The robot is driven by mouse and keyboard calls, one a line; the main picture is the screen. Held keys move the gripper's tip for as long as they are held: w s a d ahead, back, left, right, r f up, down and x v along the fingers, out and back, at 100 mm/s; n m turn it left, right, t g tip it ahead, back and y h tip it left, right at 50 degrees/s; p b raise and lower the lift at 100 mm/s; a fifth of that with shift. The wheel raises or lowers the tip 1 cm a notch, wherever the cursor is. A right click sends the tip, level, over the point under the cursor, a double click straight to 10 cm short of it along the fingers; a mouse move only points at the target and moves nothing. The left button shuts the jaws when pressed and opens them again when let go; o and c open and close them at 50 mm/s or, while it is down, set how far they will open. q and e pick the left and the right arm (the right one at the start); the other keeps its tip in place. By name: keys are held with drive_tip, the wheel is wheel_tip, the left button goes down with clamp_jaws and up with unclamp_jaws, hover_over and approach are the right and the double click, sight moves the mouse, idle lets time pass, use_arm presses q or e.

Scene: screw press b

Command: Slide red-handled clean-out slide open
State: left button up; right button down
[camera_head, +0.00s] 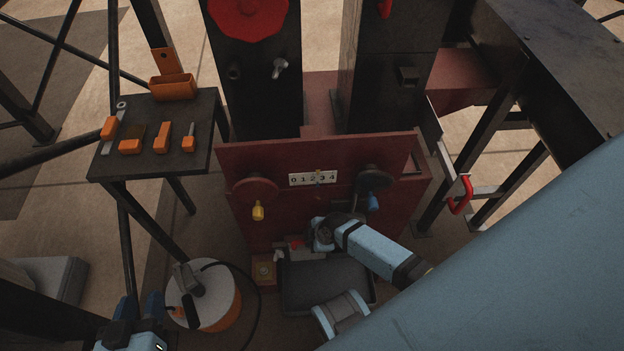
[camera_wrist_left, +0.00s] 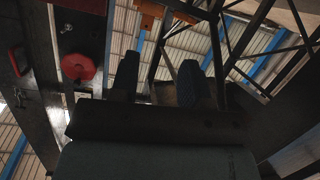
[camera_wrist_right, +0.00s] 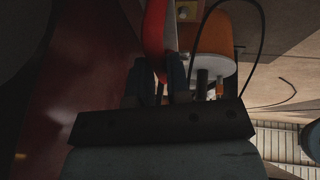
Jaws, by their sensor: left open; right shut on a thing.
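The red handle of the clean-out slide shows between the fingers of my right gripper (camera_wrist_right: 157,82) in the right wrist view (camera_wrist_right: 155,35). In the head view a small bit of red (camera_head: 297,243) shows low on the front of the dark red press (camera_head: 285,220), beside my right wrist. My right gripper is shut on this handle; my wrist and arm hide most of it in the head view. The slide's plate cannot be made out. My left gripper (camera_head: 140,307) is open and empty at the lower left, away from the press.
A dark tray (camera_head: 300,298) lies below the press front. A white-topped orange drum (camera_head: 205,300) with a black cable stands left of it. A side table (camera_head: 165,160) holds orange-handled tools. Another red handle (camera_head: 460,195) is on the right-hand frame.

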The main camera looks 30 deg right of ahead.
wheel_tip(320, 180, up, 6)
drive_tip(key=p, duration=0.4)
drive_tip(key=shift+f, duration=0.15)
drive_tip(key=shift+r+p, duration=0.3)
drive_tip(key=shift+p, duration=0.1)
drive_tip(key=shift+r, duration=0.2)
use_arm(q)
drive_tip(key=shift+s+a+f+g+y, duration=0.8)
drive_tip(key=shift+s+a+f+g, duration=0.15)
drive_tip(key=shift+a+f+g, duration=0.2)
drive_tip(key=shift+r, duration=0.1)
use_arm(e)
drive_tip(key=c, duration=1.1)
unclamp_jaws()
drive_tip(key=shift+f, duration=0.1)
